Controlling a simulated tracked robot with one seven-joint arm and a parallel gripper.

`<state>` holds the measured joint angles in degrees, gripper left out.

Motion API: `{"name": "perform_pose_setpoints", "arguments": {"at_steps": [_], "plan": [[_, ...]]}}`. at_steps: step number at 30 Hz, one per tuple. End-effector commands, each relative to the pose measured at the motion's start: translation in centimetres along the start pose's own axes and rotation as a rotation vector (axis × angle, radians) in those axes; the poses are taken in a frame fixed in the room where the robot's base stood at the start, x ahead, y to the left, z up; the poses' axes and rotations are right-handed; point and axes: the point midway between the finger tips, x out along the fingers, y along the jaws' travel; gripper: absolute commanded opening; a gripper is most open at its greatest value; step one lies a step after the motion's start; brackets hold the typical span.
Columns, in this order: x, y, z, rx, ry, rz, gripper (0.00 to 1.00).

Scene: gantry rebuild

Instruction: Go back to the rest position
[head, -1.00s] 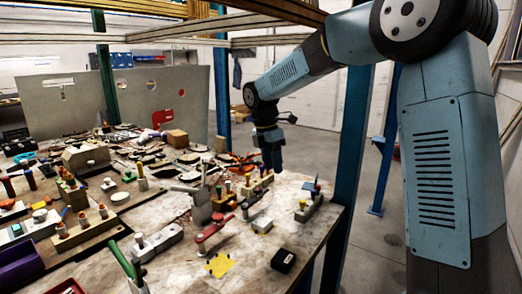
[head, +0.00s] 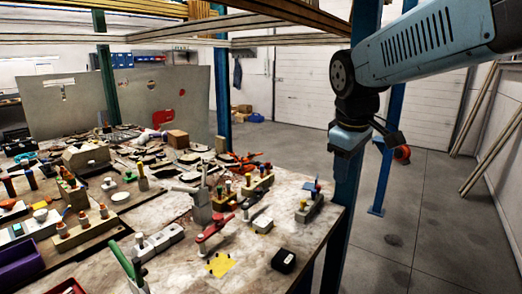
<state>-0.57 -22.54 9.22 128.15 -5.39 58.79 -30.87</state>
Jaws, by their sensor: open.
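My gripper (head: 348,152) hangs at the end of my blue-grey arm in the upper right of the head view. It points down in front of a dark blue post, right of the workbench and above its top. The jaws are open and I see nothing held in them; the fingertips blend with the post. The workbench (head: 304,240) fills the left and middle of the view.
Many tools and blocks cover the bench. A yellow patch (head: 219,265) and a small black box (head: 284,261) lie near its front right. Blue posts stand beside it. Wooden beams cross overhead. The floor (head: 420,215) on the right is open.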

Motion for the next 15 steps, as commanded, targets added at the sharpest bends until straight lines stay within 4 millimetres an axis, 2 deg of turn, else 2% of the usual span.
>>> {"name": "perform_pose_setpoints", "arguments": {"at_steps": [1,9,15], "plan": [[-0.3,-0.4,1.4,0.069,0.019,0.008,0.40],[-0.8,-2.2,7.5,0.470,0.135,0.014,0.40],[-0.5,-3.5,10.4,0.685,0.204,-0.003,0.40]]}}
